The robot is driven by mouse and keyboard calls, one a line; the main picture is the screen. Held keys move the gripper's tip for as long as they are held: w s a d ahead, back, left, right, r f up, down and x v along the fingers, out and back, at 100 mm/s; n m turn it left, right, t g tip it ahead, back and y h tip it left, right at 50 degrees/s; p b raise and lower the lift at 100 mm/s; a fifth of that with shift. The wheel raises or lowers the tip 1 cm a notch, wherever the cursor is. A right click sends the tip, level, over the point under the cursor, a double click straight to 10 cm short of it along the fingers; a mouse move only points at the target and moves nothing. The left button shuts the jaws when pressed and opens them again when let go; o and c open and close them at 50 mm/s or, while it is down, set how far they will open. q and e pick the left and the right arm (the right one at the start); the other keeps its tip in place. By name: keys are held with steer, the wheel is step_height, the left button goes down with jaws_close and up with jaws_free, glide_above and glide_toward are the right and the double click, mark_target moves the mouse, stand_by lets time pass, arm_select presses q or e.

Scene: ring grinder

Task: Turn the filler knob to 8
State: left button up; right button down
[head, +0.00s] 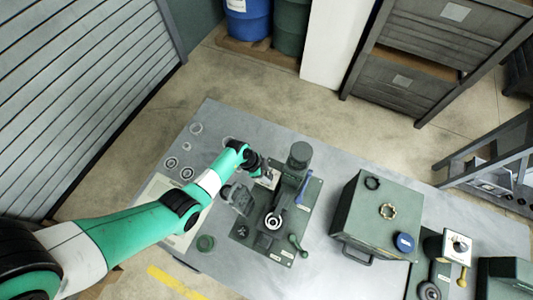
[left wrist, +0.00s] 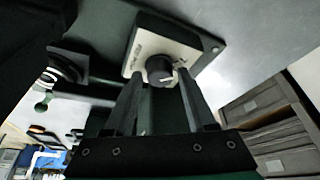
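A dark round knob (left wrist: 160,70) with a light pointer mark sits on a pale dial plate (left wrist: 138,48) in the left wrist view. The plate's markings are too small to read, so I cannot tell the setting. My left gripper (left wrist: 161,80) is open, with one finger on each side of the knob's near end; I cannot tell whether they touch it. In the head view my left gripper (head: 258,168) is at the back left of the green grinder machine (head: 245,232), where the plate shows only partly. My right gripper is not in view.
A green box (head: 375,222) with rings and a blue lid on top stands to the right on the grey table (head: 215,125). Another dial panel (head: 457,246) with a yellow lever stands farther right. Small rings lie at the table's left end.

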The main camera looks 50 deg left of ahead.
arm_select(q)
jaws_close()
steer(key=shift+m, duration=0.4)
steer(key=m, duration=0.1)
steer(key=m+h, duration=0.1)
steer(key=shift+w+a+m+g+b, duration=0.15)
steer(key=shift+m+g+b, duration=0.15)
steer(key=shift+g+b, duration=0.1)
steer(key=shift+w+m+g+h+b, duration=0.15)
steer(key=shift+m+g+b, duration=0.35)
steer(key=shift+m, duration=0.6)
steer(key=shift+s+m+g+h+b, duration=0.1)
steer(key=shift+m+g+h+b, duration=0.2)
steer(key=shift+m+b, duration=0.6)
steer(key=shift+m, duration=0.4)
steer(key=shift+o, duration=1.6)
jaws_free()
